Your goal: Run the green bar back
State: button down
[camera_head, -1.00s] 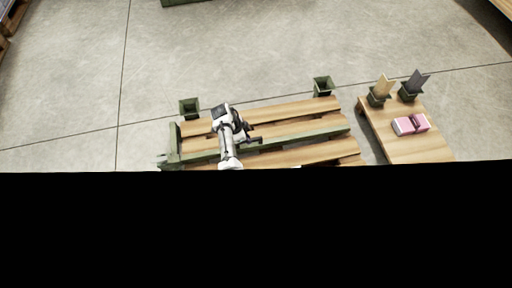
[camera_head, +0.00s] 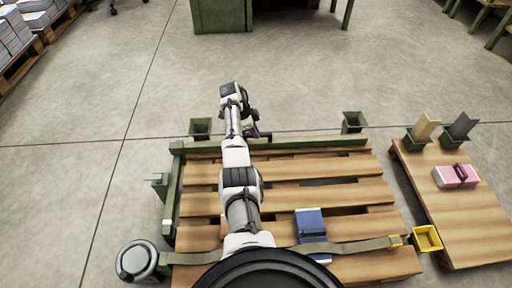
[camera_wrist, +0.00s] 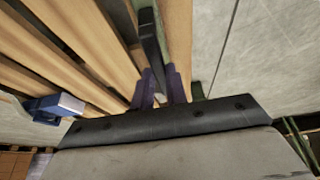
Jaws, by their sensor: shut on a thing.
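The green bar (camera_head: 320,142) lies across the far edge of the slatted wooden pallet (camera_head: 300,170) in the head view. Its left end meets a green side rail (camera_head: 173,195). My gripper (camera_head: 262,134) is at the bar, left of its middle. In the wrist view, the fingers of my gripper (camera_wrist: 163,90) are closed around a dark upright handle (camera_wrist: 150,42) beside the green bar (camera_wrist: 181,40). The exact contact is partly hidden by the fingers.
A blue block (camera_head: 310,224) sits on the near slats by an olive strap (camera_head: 355,247). A round reel (camera_head: 137,260) is at left, a yellow bin (camera_head: 427,238) at right. Green sockets (camera_head: 200,127) (camera_head: 353,122) stand beyond the bar. A side table (camera_head: 455,205) holds a pink block (camera_head: 455,176).

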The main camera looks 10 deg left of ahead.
jog(key=shift+w+a+r+b, duration=0.1)
jog(key=shift+w+a+b, duration=0.1)
jog(key=shift+w+b, duration=0.75)
jog(key=shift+w+a+r+b, duration=0.1)
jog(key=shift+w+a+b, duration=0.05)
jog(key=shift+w+b, duration=0.7)
jog(key=shift+s, duration=0.1)
jog(key=c, duration=1.4)
grip_release()
jog(key=shift+f, duration=0.1)
jog(key=p+v, duration=0.4)
jog(key=v, duration=0.9)
jog(key=shift+a+r+p, duration=0.15)
jog(key=shift+r+p, duration=0.2)
jog(key=shift+s, duration=0.1)
